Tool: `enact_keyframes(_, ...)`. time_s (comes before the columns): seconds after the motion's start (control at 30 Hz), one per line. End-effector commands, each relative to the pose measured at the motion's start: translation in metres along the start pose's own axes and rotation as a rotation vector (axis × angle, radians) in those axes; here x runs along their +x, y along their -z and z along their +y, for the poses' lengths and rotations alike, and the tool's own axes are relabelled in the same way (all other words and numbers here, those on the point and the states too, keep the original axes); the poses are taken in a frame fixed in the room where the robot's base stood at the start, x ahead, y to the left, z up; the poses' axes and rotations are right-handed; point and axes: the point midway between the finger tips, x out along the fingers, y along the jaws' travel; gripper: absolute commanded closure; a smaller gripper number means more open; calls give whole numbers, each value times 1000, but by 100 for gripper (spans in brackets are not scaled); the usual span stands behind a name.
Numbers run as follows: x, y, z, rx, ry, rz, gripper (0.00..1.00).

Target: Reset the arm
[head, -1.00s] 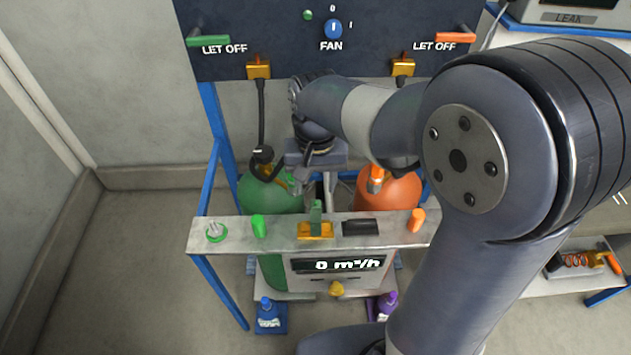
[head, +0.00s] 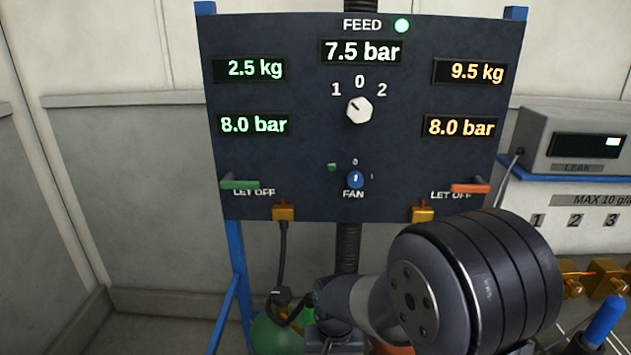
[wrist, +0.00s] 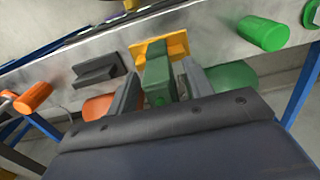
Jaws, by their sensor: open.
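My gripper (wrist: 160,72) is open in the wrist view. Its two grey fingers stand on either side of a green block (wrist: 158,88), which sits at a yellow bracket (wrist: 176,44) on the grey rail (wrist: 205,28). I cannot tell whether the fingers touch the block. In the head view my arm reaches in at the lower right, and its fingers are below the picture's edge.
A dark panel (head: 290,150) with gauges, a white feed knob (head: 359,110) and a blue fan knob (head: 355,179) stands behind. Green (head: 275,335) and orange (wrist: 100,107) cylinders are close to the arm. A leak meter (head: 575,140) stands right. The left floor is clear.

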Motion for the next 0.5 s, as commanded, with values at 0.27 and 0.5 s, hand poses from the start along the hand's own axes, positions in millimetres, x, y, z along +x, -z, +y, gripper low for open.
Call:
enact_keyframes(0.27,-2,0,0,0,0,0,51)
enact_keyframes(0.5,2,0,0,0,0,-1,51)
